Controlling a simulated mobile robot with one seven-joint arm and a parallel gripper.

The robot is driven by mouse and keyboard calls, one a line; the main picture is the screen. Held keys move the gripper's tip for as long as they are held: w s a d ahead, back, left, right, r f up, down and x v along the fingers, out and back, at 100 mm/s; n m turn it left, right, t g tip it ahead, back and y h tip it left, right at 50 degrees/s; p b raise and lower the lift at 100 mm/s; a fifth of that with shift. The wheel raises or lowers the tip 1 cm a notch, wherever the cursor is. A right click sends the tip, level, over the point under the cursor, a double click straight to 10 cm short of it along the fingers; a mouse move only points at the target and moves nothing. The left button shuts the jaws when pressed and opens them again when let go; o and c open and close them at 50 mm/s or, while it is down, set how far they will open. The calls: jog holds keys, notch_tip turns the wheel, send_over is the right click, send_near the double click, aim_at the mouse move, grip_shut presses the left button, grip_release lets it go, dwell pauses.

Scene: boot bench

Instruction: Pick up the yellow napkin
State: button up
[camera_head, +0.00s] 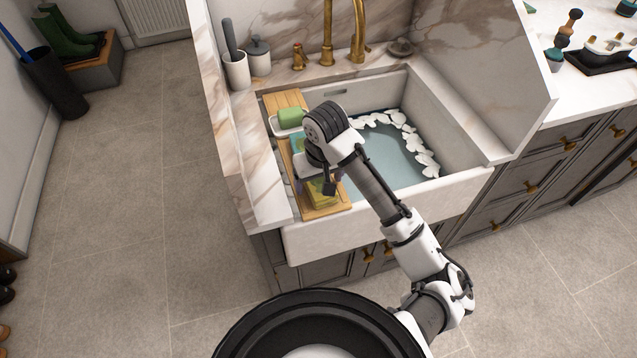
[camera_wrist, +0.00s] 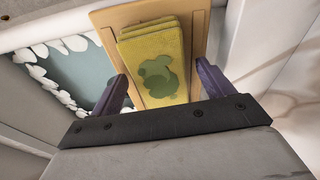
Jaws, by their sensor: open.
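The yellow napkin (camera_wrist: 150,52) shows in the wrist view as a flat, folded or stacked yellow cloth with a green patch. It lies on a wooden board (camera_wrist: 200,30). In the head view the yellow napkin (camera_head: 322,193) lies near the front end of the wooden board (camera_head: 337,209) across the left side of the sink, partly hidden by my gripper. My gripper (camera_wrist: 160,88) is open, with its two purple fingers on either side of the near part of the napkin in the picture. I cannot tell whether the fingers touch it. Nothing is held.
The sink (camera_head: 390,160) holds water edged with white foam. A green block (camera_head: 290,117) sits in a white dish at the board's far end, and a teal item (camera_head: 298,143) lies nearer. Brass taps (camera_head: 328,40) and a marble ledge (camera_head: 255,170) stand close by.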

jog(key=c, duration=1.1)
jog(key=shift+o, duration=0.2)
jog(key=shift+r, duration=0.1)
